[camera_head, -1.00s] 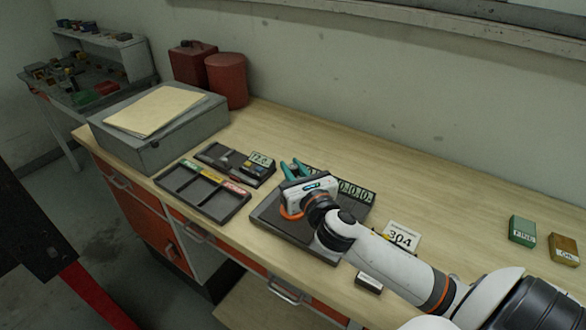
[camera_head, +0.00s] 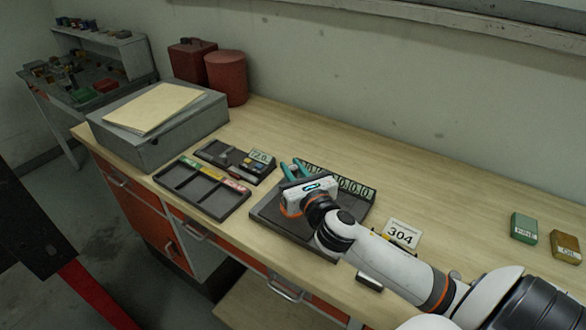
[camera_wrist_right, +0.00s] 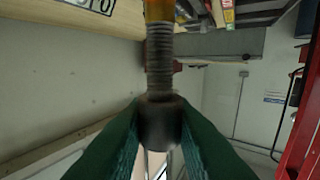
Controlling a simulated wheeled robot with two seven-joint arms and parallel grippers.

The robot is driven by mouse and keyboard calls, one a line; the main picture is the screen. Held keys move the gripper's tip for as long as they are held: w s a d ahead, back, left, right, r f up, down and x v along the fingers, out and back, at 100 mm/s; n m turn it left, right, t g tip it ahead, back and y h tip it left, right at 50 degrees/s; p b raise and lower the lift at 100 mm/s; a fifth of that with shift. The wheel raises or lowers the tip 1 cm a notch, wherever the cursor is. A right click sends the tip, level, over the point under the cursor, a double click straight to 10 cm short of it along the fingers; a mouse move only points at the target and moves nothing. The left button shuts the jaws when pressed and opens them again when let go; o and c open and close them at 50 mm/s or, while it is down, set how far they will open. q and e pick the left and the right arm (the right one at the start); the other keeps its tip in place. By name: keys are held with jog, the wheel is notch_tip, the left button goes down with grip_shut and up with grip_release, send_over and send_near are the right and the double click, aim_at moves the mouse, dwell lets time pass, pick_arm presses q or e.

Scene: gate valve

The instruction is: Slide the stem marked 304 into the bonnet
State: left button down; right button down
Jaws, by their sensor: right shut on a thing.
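My right gripper (camera_head: 293,170) is over the dark tray (camera_head: 264,213) on the bench, its teal fingers pointing away from me. In the right wrist view, the fingers (camera_wrist_right: 160,130) are shut on a dark round collar (camera_wrist_right: 160,108) of a grey threaded stem (camera_wrist_right: 160,55). A brass-coloured part (camera_wrist_right: 159,10) is at the stem's far end; I cannot tell whether it is the bonnet or belongs to the stem. No 304 mark shows on the stem itself. A card marked 304 (camera_head: 402,234) stands right of the tray, behind my arm. My left gripper is out of view.
A divided tray (camera_head: 222,207) and a smaller dark tray (camera_head: 226,157) lie left of my gripper. A grey box (camera_head: 165,138) and red cans (camera_head: 228,80) stand further back. Green (camera_head: 524,227) and brown (camera_head: 566,247) blocks sit at right.

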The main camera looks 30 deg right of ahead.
jog(key=shift+f+b, duration=1.35)
jog(key=shift+f, duration=0.65)
dwell(0.9)
dwell(0.6)
jog(key=c, duration=1.2)
grip_release()
jog(key=s+b, duration=0.1)
jog(key=s, duration=0.2)
jog(key=s+a, duration=0.1)
jog(key=s, duration=0.3)
jog(key=s+a+b, duration=0.1)
jog(key=s, duration=0.2)
jog(key=shift+s+f+b, duration=0.1)
jog(key=shift+s+b, duration=0.2)
jog(key=shift+s, duration=0.65)
